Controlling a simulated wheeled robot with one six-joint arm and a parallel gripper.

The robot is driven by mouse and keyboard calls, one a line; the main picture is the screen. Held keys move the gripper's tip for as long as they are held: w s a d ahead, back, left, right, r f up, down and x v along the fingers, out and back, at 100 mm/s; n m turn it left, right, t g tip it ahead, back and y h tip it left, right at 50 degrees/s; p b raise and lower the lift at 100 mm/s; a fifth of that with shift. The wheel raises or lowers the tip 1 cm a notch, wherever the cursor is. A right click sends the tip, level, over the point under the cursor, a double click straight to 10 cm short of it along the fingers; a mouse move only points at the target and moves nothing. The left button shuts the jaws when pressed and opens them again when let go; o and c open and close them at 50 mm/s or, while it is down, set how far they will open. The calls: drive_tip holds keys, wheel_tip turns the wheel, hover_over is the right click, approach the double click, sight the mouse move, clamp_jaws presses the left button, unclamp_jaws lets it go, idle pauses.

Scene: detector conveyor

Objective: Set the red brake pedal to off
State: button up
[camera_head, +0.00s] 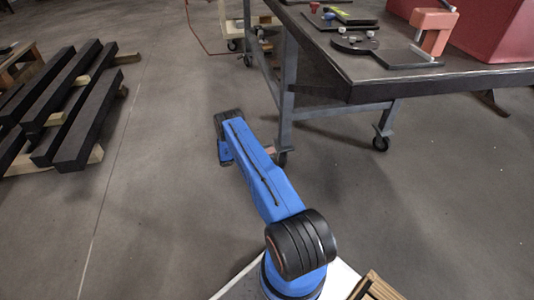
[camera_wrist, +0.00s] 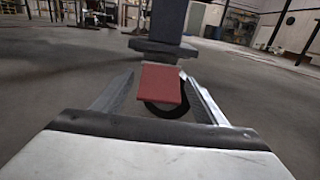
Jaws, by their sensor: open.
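The red brake pedal (camera_wrist: 161,84) is a flat red plate in the middle of the wrist view. It sits in front of a dark caster wheel (camera_wrist: 172,111), below a grey table leg (camera_wrist: 168,22). My gripper (camera_wrist: 158,77) is open, with one finger to each side of the pedal. I see no clear contact between fingers and pedal. In the head view, a small reddish piece of the pedal (camera_head: 270,150) shows beside my arm, near the caster (camera_head: 282,158). My arm hides the gripper there. I cannot tell whether the pedal is on or off.
A dark-topped table (camera_head: 330,68) on grey legs and casters stands above and right of the pedal. Its top holds a red box (camera_head: 500,25) and several small parts. Dark beams (camera_head: 88,120) lie on wooden supports at the left. The floor between is clear.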

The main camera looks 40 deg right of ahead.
sight(272, 150)
drive_tip(key=c, duration=1.5)
drive_tip(key=shift+r, duration=0.1)
drive_tip(key=r+y, duration=0.1)
drive_tip(key=t+y, duration=0.1)
drive_tip(key=y, duration=0.1)
drive_tip(key=shift+a+r+t, duration=0.1)
drive_tip(key=shift+r+t, duration=0.2)
drive_tip(key=shift+r, duration=0.1)
drive_tip(key=shift+r+t+y, duration=0.45)
drive_tip(key=shift+t+y, duration=0.2)
drive_tip(key=shift+y, duration=0.4)
drive_tip(key=shift+r+t+y, duration=0.4)
drive_tip(key=shift+t+y, duration=0.25)
drive_tip(key=shift+y, duration=0.4)
drive_tip(key=o, duration=1.5)
drive_tip(key=shift+r, duration=0.1)
drive_tip(key=v, duration=1.7)
drive_tip(key=shift+r, duration=0.15)
